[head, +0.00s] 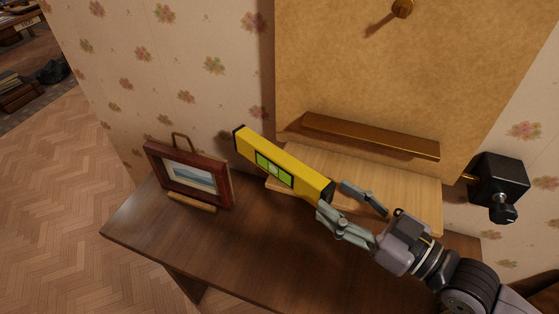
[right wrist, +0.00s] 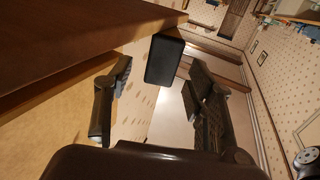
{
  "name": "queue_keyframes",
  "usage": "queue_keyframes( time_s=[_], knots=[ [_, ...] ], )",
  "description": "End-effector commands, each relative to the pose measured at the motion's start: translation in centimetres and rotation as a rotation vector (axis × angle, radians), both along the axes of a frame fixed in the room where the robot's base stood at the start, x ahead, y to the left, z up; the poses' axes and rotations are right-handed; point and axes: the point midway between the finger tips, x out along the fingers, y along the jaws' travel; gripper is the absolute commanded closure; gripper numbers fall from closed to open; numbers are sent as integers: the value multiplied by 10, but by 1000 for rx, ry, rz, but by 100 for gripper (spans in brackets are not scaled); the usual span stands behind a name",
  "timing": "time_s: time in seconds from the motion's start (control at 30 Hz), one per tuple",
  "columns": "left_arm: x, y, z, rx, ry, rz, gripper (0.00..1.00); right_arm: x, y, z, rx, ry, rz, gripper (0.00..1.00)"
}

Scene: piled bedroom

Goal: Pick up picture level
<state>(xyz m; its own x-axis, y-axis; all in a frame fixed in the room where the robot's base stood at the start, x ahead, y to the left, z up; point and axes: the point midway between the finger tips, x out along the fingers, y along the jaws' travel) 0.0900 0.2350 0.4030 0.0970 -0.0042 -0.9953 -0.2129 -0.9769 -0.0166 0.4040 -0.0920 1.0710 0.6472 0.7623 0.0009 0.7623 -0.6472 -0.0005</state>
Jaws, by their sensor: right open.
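The picture level is a yellow bar (head: 300,180) with black ends and green vial windows. It lies diagonally in the head view, over the left part of a light wooden board; I cannot tell what supports it. My right gripper (head: 333,198) is open, with its fingers at the level's near right end, one on each side in the picture. In the right wrist view, a black block (right wrist: 164,62), apparently the level's end cap, shows ahead between the two spread fingers (right wrist: 160,80). Contact is not visible. My left gripper is out of view.
A framed picture (head: 190,176) stands on the dark table (head: 255,245) to the left. The light board (head: 400,185) lies at the back under a brown ledge (head: 370,137). A black box with a knob (head: 497,180) is at the right wall. The table's front left is clear.

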Motion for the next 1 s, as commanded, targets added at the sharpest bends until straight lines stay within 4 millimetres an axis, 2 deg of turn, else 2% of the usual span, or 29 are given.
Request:
queue_keyframes(
  time_s=[0.03,0.2,0.53,0.67,0.8,1.0],
  knots=[
    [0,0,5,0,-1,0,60,7,7,5,6,-4,-1,50],
    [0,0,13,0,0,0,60,24,27,4,3,-3,-2,50],
    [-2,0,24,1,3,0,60,39,47,6,2,-1,0,50],
    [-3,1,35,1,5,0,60,50,62,12,4,0,0,50],
    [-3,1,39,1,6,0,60,62,75,8,1,0,0,50],
    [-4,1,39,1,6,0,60,65,79,6,-1,0,1,50]
  ],
)
